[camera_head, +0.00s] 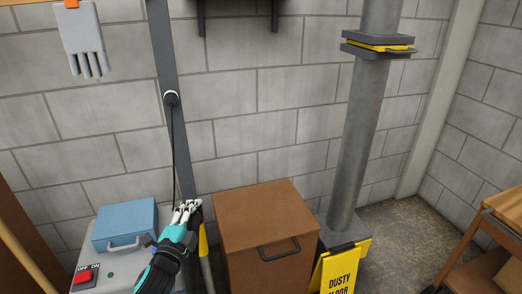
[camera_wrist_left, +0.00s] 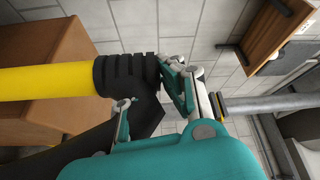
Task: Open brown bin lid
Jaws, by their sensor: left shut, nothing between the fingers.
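The brown bin (camera_head: 262,262) stands on the floor against the block wall in the head view. Its flat brown lid (camera_head: 255,208) lies closed on top, and a dark handle (camera_head: 279,248) is on its front. A brown box body also shows at the left of the left wrist view (camera_wrist_left: 60,50), partly behind a yellow pole. My left gripper (camera_head: 187,207) is left of the bin, apart from the lid. It is shut and empty, and its fingers also show in the left wrist view (camera_wrist_left: 180,85). My right gripper is not in view.
A yellow pole with a black ridged end (camera_wrist_left: 50,81) is close beside my left gripper. A grey machine with a blue case (camera_head: 125,224) and a red switch (camera_head: 87,275) stands left. A yellow dusty-floor sign (camera_head: 338,272) and a grey pipe (camera_head: 360,140) stand right of the bin.

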